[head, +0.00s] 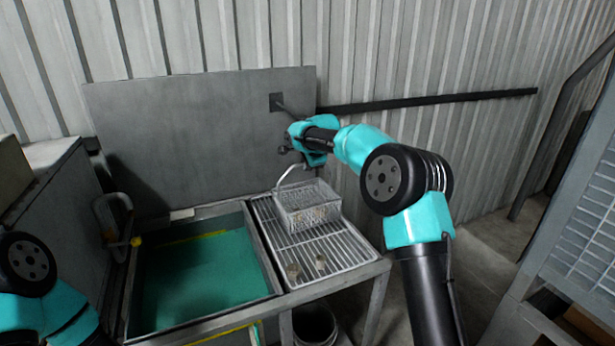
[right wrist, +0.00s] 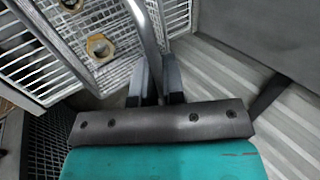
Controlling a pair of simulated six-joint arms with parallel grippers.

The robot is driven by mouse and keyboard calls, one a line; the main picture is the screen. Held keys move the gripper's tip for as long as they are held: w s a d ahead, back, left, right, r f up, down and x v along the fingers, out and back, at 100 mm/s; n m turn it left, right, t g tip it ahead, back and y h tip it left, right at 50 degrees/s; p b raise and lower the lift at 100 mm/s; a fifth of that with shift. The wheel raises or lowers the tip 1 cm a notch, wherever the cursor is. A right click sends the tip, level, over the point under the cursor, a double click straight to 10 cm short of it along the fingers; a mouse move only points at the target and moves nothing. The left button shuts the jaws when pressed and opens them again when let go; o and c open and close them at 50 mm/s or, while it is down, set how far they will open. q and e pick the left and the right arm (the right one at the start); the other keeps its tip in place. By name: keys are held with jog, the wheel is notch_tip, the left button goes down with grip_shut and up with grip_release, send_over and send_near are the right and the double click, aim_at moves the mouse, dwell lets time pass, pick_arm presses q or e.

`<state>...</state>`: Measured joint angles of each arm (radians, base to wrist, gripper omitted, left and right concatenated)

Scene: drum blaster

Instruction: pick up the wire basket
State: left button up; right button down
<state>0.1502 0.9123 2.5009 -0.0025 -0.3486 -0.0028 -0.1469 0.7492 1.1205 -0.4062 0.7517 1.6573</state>
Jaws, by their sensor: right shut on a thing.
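The wire basket (head: 308,212) is a small mesh box with a raised handle, over the slatted rack to the right of the tank. I cannot tell whether its base touches the slats. My right gripper (head: 301,164) is above the basket, shut on its handle. In the right wrist view the fingers (right wrist: 154,78) close on the grey handle bar, and the basket mesh (right wrist: 112,15) shows at upper left with brass nut-like parts (right wrist: 100,46) in it. Of my left arm only a part shows at lower left; its gripper is out of view.
The tank (head: 205,275) with green liquid is left of the rack (head: 352,248). Small loose parts (head: 320,262) lie on the rack's front. A grey upright panel (head: 190,140) stands behind. A bucket (head: 315,325) is below, and a grey slatted unit (head: 580,220) stands at right.

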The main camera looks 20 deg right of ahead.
jog(key=shift+r, duration=1.75)
